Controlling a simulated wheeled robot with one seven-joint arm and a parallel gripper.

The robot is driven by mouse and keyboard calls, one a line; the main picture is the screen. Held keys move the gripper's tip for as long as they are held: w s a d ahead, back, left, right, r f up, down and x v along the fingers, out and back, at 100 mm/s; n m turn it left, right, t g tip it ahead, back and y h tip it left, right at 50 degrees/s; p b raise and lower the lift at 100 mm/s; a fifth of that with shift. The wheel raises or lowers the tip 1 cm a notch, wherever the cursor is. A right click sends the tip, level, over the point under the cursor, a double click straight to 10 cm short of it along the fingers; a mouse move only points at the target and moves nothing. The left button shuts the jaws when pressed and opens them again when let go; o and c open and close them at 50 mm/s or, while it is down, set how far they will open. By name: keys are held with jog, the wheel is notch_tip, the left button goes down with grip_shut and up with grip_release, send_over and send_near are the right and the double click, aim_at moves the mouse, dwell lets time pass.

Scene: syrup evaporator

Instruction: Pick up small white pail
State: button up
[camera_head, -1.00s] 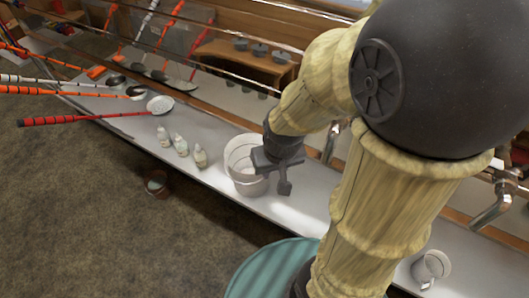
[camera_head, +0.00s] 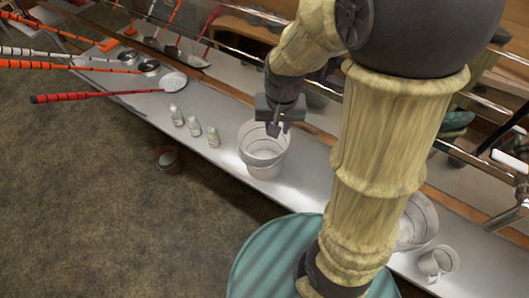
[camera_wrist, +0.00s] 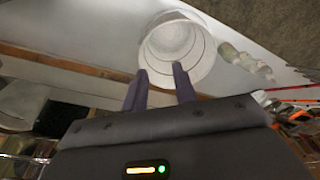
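A white pail (camera_head: 262,165) stands upright on the long pale counter, left of my arm in the head view. It also shows in the wrist view (camera_wrist: 190,62), with its open mouth towards the camera. My gripper (camera_head: 277,129) is by the pail's far rim in the head view. In the wrist view my gripper (camera_wrist: 160,74) has two dark fingers spread apart with nothing between them. The fingertips overlap the pail's near rim there; I cannot tell whether they touch it. A second white pail (camera_head: 417,220) is partly hidden behind my arm.
A white mug-like container (camera_head: 437,262) stands at the counter's right. Several small bottles (camera_head: 195,126) stand left of the pail. Ladles with red and orange handles (camera_head: 110,94) overhang the counter. A brown pot (camera_head: 167,159) sits on the floor. Metal rails run behind.

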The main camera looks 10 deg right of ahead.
jog(key=w+a+r+m+g+h+p, duration=0.1)
jog(key=w+a+r+m+g, duration=0.1)
jog(key=w+a, duration=0.6)
jog(key=shift+w+a+r+m+p, duration=0.2)
jog(key=shift+a+r+m+p, duration=0.15)
jog(key=shift+a+m, duration=0.35)
jog(key=shift+f, duration=0.1)
jog(key=p, duration=0.2)
send_over(243, 141)
notch_tip(243, 141, down, 11)
jog(key=shift+a+f, duration=0.1)
jog(key=shift+f, duration=0.45)
jog(key=shift+f, duration=0.1)
jog(key=shift+w+f+p, duration=0.15)
jog(key=shift+f+p, duration=0.7)
jog(key=shift+f, duration=1.7)
